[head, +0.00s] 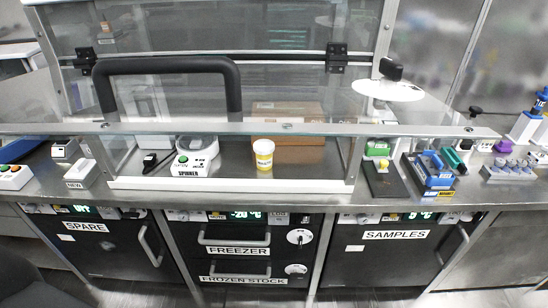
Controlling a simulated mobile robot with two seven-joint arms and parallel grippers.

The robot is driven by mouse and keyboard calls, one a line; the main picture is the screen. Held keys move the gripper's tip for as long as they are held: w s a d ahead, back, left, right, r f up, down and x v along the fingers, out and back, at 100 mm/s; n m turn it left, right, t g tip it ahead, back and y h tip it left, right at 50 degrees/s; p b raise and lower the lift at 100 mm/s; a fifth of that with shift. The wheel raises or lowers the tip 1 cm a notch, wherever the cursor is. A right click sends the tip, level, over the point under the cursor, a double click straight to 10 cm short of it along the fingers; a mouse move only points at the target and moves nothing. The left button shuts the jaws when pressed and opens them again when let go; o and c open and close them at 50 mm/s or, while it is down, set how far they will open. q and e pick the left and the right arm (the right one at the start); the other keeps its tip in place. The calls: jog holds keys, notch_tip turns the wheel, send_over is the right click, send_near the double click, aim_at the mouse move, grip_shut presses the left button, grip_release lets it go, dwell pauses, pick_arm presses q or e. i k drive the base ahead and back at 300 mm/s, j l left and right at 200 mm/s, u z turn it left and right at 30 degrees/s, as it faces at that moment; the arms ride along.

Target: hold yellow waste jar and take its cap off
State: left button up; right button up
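The yellow waste jar (264,160) stands upright on the steel bench, inside the glass-fronted hood. Its body is yellow with a small label, and a white cap (264,144) sits on top. It shows through the glass front, right of the spinner. Neither of my grippers shows in the head view.
The hood's glass front has a black handle (170,65) and a white bottom rail (230,185). The spinner (196,158) stands left of the jar, a cardboard box (288,110) behind it. Blue racks (433,170) stand at right. Freezer drawers (236,252) are below.

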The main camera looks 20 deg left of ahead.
aim_at(264, 163)
jog(key=i+l+u, duration=0.1)
jog(key=l, duration=0.45)
jog(key=i+l+u, duration=0.1)
jog(key=l, duration=0.5)
jog(key=l+u, duration=0.1)
jog(key=l, duration=0.45)
jog(key=i, duration=0.05)
